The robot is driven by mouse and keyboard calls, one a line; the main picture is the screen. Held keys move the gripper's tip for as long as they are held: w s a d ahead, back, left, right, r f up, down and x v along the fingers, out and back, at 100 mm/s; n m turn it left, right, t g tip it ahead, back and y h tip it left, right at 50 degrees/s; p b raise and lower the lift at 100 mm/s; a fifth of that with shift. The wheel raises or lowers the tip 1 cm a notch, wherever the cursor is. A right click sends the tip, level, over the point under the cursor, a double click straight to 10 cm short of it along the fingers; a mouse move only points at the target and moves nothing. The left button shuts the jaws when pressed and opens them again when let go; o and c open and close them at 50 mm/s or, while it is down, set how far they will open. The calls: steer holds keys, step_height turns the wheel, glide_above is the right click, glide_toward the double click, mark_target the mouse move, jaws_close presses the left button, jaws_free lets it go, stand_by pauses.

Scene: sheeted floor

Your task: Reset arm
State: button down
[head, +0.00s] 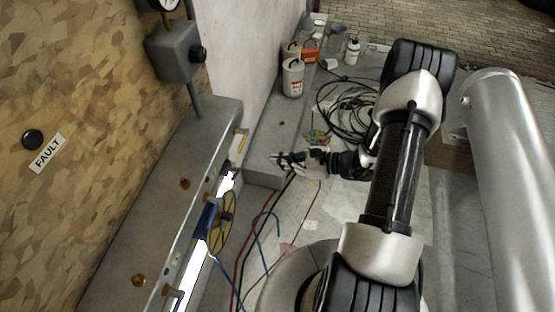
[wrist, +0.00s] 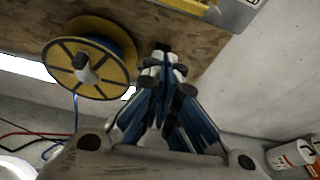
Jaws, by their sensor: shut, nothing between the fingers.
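My arm reaches out from the right side of the head view, and my gripper (head: 290,158) is at its far end, above the floor near the grey ledge. In the wrist view my gripper (wrist: 165,65) points toward the wooden board, its blue-and-black fingers shut together at the tips with nothing between them. A yellow cable reel (wrist: 92,62) hangs to the left of the fingers in the wrist view. It also shows at the side of the grey panel in the head view (head: 229,213).
A wooden board with a FAULT label (head: 48,152) and a grey box (head: 172,52) stand left. White tubs (head: 292,78) and a white bottle (head: 352,51) stand at the back. Coiled black cable (head: 340,105) and blue and red wires (head: 240,262) lie on the floor. A metal cylinder (head: 510,180) stands right.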

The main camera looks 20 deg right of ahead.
stand_by(0.3)
steer(key=s+a+r+n+g+h, duration=0.1)
steer(key=s+a+r+n+g, duration=0.35)
steer(key=r+n, duration=0.35)
steer(key=s+a+r+n+g+h, duration=0.1)
steer(key=s+a+r+n+g, duration=0.4)
steer(key=r, duration=0.6)
steer(key=s+d+r+n+t+h, duration=0.4)
steer(key=s+r+n+t+h, duration=0.1)
steer(key=s+r+n+h, duration=0.4)
step_height(320, 180, up, 2)
steer(key=s+n, duration=0.2)
steer(key=shift+s+t, duration=0.35)
steer(key=shift+s, duration=0.05)
steer(key=shift+a, duration=0.1)
